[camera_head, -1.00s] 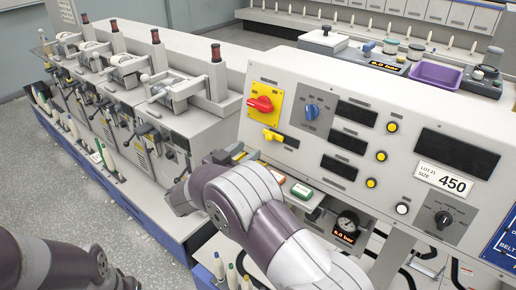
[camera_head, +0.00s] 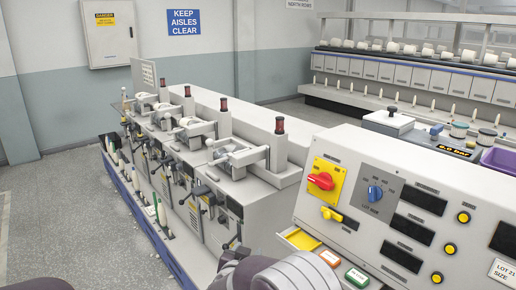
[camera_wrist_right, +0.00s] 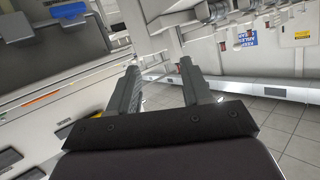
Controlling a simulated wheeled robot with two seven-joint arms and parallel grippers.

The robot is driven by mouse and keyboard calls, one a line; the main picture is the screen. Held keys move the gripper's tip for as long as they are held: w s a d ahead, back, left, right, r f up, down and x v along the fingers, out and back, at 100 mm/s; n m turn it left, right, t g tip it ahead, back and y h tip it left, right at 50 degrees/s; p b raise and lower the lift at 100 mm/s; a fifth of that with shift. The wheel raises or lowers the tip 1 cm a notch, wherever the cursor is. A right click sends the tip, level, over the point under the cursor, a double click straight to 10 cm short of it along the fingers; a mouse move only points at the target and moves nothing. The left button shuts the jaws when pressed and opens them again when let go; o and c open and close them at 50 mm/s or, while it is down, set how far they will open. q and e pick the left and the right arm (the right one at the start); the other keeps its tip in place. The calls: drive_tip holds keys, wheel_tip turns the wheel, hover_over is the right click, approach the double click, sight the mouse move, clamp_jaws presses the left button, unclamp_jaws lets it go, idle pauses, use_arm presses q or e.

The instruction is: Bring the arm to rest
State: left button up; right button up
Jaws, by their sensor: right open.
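My right arm (camera_head: 285,272) shows at the bottom of the head view, in front of the control panel. Its gripper is hard to make out there. In the right wrist view my right gripper (camera_wrist_right: 160,92) is open, with two grey fingers apart and nothing between them. The wrist view is tilted, with machine fronts and floor beyond the fingers. A small dark piece of my left arm (camera_head: 38,284) shows at the bottom left of the head view. My left gripper is out of view.
The control panel (camera_head: 385,170) with red, yellow and blue switches stands close at the right. A row of winding machines (camera_head: 210,190) runs along the left. Yellow, orange and green pieces (camera_head: 330,258) lie below the panel. The grey floor (camera_head: 60,220) at left is clear.

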drive_tip(key=s+d+f+n+g+y, duration=0.1)
drive_tip(key=s+f+n+g+y, duration=0.1)
drive_tip(key=s+f+g+y, duration=0.3)
drive_tip(key=s+d+f+n+g, duration=0.2)
drive_tip(key=s+n, duration=0.1)
drive_tip(key=s, duration=0.4)
drive_tip(key=s+d+r+g+h, duration=0.1)
drive_tip(key=s+d+r+g, duration=0.2)
drive_tip(key=s+d, duration=1.4)
drive_tip(key=shift+s+g+h, duration=0.4)
drive_tip(key=shift+s+g, duration=0.5)
drive_tip(key=shift+g, duration=0.3)
